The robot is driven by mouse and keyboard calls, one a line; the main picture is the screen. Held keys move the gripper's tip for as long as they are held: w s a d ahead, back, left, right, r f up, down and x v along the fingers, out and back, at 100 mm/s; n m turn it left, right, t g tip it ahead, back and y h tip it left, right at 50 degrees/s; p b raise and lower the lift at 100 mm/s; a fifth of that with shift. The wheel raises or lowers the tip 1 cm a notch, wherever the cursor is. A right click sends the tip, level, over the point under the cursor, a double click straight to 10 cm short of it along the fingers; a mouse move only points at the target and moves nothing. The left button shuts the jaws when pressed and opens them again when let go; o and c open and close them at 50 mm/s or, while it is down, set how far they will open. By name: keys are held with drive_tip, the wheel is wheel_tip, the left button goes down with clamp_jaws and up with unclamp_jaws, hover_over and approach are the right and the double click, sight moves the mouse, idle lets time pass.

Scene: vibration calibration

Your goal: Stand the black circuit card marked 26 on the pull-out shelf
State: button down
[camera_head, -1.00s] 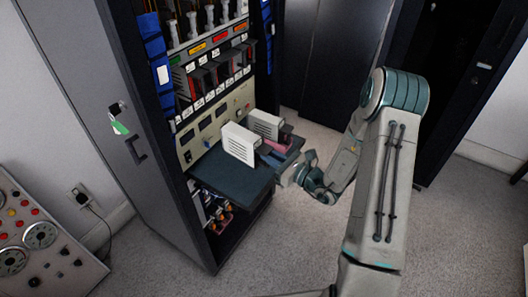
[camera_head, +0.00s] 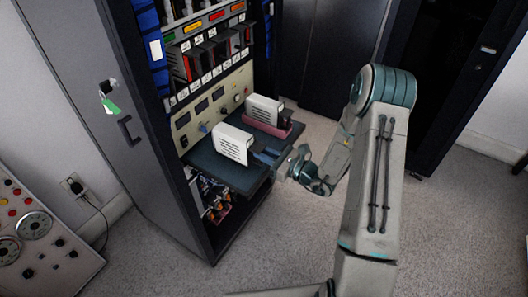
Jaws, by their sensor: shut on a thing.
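A pull-out shelf (camera_head: 205,162), dark-topped, juts from the rack. I cannot tell whether the block touches the shelf. Several black and red cards (camera_head: 207,58) stand in the rack row above. No number 26 is readable, so I cannot tell which thing is the black card marked 26.
A control console (camera_head: 35,235) is at lower left. Carpet at the right front is clear.

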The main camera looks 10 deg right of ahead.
drive_tip(key=shift+f+b, duration=0.5)
drive_tip(key=shift+f, duration=0.15)
idle(0.3)
drive_tip(key=c, duration=1.3)
unclamp_jaws()
drive_tip(key=b+v, duration=0.1)
drive_tip(key=v, duration=1.2)
drive_tip(key=shift+s+d+b, duration=0.25)
drive_tip(key=shift+d+b, duration=0.05)
